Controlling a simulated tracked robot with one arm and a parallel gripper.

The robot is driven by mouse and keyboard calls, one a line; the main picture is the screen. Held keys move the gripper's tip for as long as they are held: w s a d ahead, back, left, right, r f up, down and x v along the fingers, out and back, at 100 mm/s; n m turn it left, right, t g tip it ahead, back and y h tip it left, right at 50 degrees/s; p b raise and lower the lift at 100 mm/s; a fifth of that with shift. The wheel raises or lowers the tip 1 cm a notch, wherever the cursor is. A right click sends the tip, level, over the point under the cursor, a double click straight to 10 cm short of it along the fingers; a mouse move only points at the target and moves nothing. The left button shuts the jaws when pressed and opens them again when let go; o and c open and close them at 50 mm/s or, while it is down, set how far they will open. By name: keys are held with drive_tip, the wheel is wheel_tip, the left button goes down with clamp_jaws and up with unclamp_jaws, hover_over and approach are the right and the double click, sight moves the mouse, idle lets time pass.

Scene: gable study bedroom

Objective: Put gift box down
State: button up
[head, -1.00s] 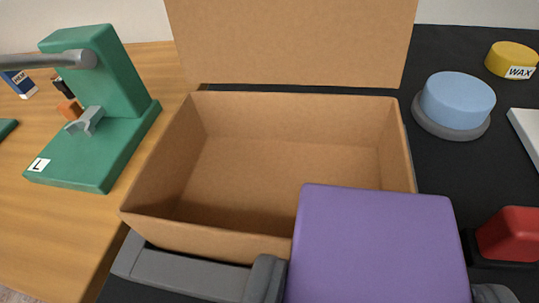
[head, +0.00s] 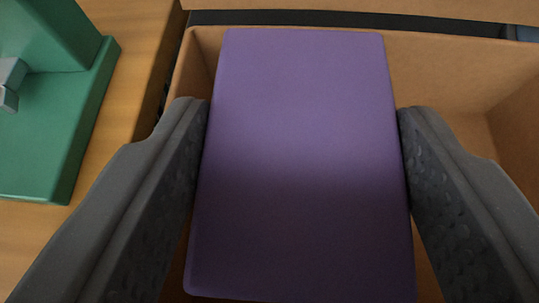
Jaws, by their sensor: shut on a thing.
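The purple gift box (head: 300,160) fills the middle of the head view, between the two dark grey fingers of my gripper (head: 303,150). My gripper is shut on it, one finger against each side. The gift box is over or inside the left part of an open brown cardboard box (head: 465,70). I cannot tell whether it touches the cardboard floor, because it hides what lies beneath it.
A green stand (head: 75,120) with a grey fitting is at the left on the wooden desk (head: 125,110). The cardboard box's raised flap (head: 400,8) is along the top edge. The right part of the cardboard box's inside looks empty.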

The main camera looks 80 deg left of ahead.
drive_tip(key=shift+f, duration=0.7)
drive_tip(key=shift+f+b, duration=0.55)
drive_tip(key=shift+b, duration=0.9)
drive_tip(key=o, duration=0.8)
drive_tip(key=shift+c, duration=0.2)
drive_tip(key=shift+r, duration=0.1)
drive_tip(key=r+p, duration=0.1)
drive_tip(key=p, duration=0.1)
drive_tip(key=shift+r+p, duration=0.1)
drive_tip(key=shift+p, duration=0.3)
drive_tip(key=shift+d+r, duration=0.2)
drive_tip(key=v, duration=1.1)
drive_tip(key=shift+d+p, duration=0.25)
drive_tip(key=shift+p, duration=0.1)
